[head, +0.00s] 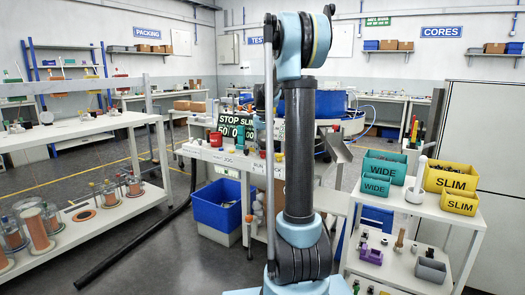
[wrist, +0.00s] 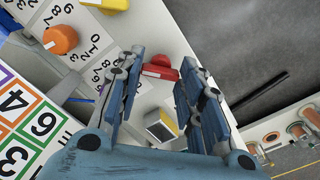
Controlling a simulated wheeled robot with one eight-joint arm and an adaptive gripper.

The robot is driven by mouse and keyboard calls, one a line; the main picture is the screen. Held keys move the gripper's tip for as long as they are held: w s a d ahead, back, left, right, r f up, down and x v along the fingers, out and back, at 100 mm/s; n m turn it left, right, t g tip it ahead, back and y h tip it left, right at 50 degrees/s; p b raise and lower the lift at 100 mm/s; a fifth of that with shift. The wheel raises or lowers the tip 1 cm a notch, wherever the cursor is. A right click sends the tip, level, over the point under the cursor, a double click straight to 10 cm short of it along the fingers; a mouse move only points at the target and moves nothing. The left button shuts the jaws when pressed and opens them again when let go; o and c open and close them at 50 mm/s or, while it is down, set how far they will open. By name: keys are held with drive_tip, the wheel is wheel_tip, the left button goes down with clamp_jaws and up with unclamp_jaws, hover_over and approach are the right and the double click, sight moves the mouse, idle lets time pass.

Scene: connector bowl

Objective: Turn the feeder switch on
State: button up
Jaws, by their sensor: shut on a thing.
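In the wrist view, my gripper (wrist: 160,70) has its two blue and grey fingers on either side of a red knob (wrist: 159,72) with a pale stripe. I take this knob for the feeder switch, but no label for it is readable. The knob sits on a white panel, and its sides are partly hidden by the fingers. The fingers are shut on it. Which way the switch is set cannot be told. In the head view, my own arm stands in front of the bench and hides the gripper and the knob.
Orange (wrist: 61,39) and yellow (wrist: 108,4) knobs sit among number dials near the fingers. A small grey and yellow block (wrist: 161,125) lies below the knob.

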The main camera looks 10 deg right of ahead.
drive_tip(key=m, duration=0.4)
drive_tip(key=shift+m, duration=0.3)
drive_tip(key=m, duration=0.9)
drive_tip(key=shift+m, duration=1.8)
drive_tip(key=shift+w, duration=0.1)
drive_tip(key=o, duration=1.1)
drive_tip(key=shift+c, duration=0.2)
wheel_tip(320, 180, up, 12)
